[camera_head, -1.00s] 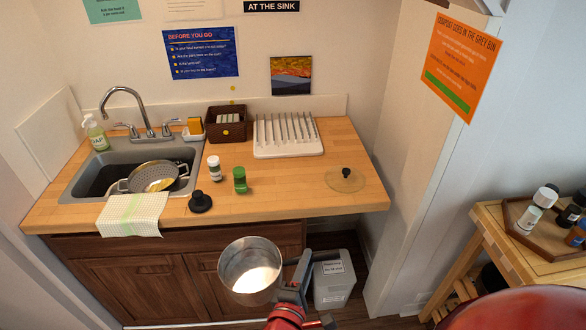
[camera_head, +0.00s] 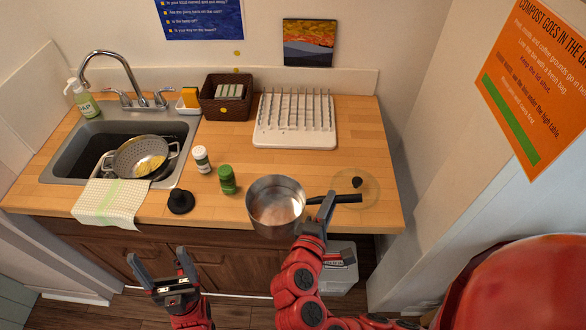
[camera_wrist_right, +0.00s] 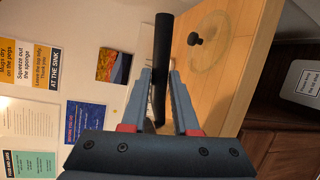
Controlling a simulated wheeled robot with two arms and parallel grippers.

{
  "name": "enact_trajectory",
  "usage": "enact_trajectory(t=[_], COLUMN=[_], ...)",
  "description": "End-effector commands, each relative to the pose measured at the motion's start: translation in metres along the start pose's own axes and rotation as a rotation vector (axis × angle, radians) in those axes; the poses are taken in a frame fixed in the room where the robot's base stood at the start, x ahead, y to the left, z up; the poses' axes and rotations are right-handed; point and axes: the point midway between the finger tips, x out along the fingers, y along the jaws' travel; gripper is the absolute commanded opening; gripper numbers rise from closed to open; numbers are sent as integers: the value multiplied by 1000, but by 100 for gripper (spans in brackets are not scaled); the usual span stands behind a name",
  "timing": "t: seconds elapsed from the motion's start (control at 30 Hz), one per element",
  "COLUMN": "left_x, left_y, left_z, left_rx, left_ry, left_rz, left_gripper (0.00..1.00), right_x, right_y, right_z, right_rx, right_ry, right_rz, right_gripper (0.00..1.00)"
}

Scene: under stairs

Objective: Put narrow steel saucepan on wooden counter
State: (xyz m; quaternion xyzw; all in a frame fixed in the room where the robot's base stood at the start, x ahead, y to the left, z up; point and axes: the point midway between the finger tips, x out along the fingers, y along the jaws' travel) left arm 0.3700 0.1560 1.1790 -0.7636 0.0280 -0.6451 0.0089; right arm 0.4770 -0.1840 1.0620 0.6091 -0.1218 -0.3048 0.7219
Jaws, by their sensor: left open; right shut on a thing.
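The narrow steel saucepan (camera_head: 275,202) is upright, its pot at the front edge of the wooden counter (camera_head: 330,205) in the head view. I cannot tell whether its base touches the counter. My right gripper (camera_head: 322,212) is shut on its black handle, which also shows between the fingers (camera_wrist_right: 160,100) in the right wrist view. The handle's end points right, in front of a glass lid (camera_head: 370,190) lying on the counter. My left gripper (camera_head: 165,272) is open and empty, in front of the cabinet and left of the pan.
A green-capped jar (camera_head: 227,180), a white jar (camera_head: 201,159) and a black stopper-like object (camera_head: 180,201) stand left of the pan. A white drying rack (camera_head: 295,138) is behind. The sink (camera_head: 70,160) holds a colander (camera_head: 140,157). Bare counter lies between pan and rack.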

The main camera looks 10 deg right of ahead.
Motion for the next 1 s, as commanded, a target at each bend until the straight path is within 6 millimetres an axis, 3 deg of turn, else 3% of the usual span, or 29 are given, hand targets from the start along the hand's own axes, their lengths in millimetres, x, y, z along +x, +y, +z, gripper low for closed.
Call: enact_trajectory(t=[0.17, 0.33, 0.4, 0.7, 1.0], left_x=[-15, -34, -13, 13, 23], left_y=[1, 2, 1, -1, -1], left_z=[2, 6, 2, -2, -4], left_rx=[0, 0, 0, 0, 0], left_ry=[-1, -1, -1, 0, -1], left_rz=[0, 0, 0, 0, 0], left_gripper=[83, 83, 83, 83, 83], right_x=[18, 55, 70, 135, 155], right_y=[-4, 3, 18, 24, 20], right_z=[-5, -12, -14, -32, -40], right_rx=[7, 7, 5, 1, -1], right_ry=[-2, -6, -7, -1, 4], right_rz=[-9, -4, -8, -8, -6], right_gripper=[0, 0, 0, 0, 0])
